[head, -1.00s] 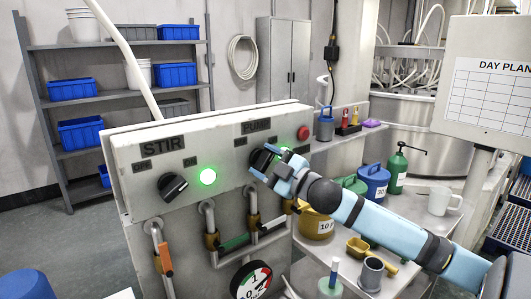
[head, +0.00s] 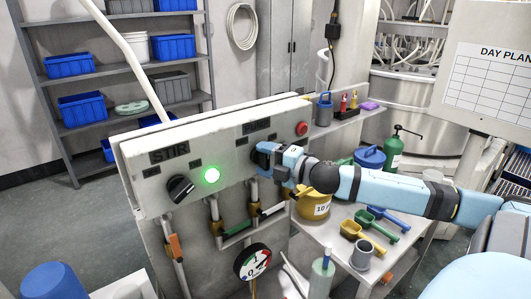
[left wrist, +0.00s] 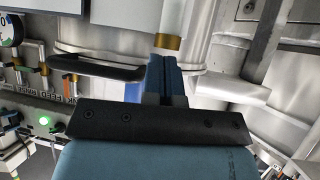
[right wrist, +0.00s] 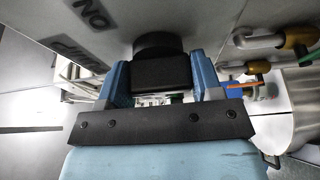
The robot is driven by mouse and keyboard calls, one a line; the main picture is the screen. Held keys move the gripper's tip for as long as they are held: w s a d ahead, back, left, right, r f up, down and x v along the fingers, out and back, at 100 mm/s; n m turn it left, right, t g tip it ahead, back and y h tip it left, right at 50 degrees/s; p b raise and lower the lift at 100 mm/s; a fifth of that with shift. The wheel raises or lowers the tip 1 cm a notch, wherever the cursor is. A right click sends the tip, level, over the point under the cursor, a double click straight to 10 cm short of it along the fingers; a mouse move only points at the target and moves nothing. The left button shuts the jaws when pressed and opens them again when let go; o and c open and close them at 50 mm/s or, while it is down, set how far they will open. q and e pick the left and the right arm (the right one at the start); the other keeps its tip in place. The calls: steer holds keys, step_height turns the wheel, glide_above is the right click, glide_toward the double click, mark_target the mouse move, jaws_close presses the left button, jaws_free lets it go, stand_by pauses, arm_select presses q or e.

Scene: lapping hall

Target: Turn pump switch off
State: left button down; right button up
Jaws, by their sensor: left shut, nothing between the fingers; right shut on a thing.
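The control panel (head: 226,176) carries two black rotary switches. The STIR switch (head: 180,189) is at left, with a lit green lamp (head: 211,175) beside it. The PUMP switch (right wrist: 158,68) is gripped between the fingers of my right gripper (right wrist: 158,88), which is shut on it; in the head view my right gripper (head: 264,155) mostly covers it. The pump lamp is hidden behind the gripper. The ON label (right wrist: 88,14) shows in the right wrist view. My left gripper (left wrist: 163,82) is shut and empty in the left wrist view, and is out of the head view.
A red button (head: 302,128) sits at the panel's right end. Pipes with valves and a gauge (head: 252,262) are below. A table (head: 333,232) with a yellow pot, scoops and cups stands at right, under my right arm. Shelves with blue bins are behind.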

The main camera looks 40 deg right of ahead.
stand_by(0.5)
steer(key=o, duration=0.9)
steer(key=shift+s+d+f, duration=0.1)
steer(key=shift+s, duration=0.4)
steer(key=shift+p+v, duration=0.45)
steer(key=shift+v, duration=5.9)
steer(key=shift+r, duration=0.2)
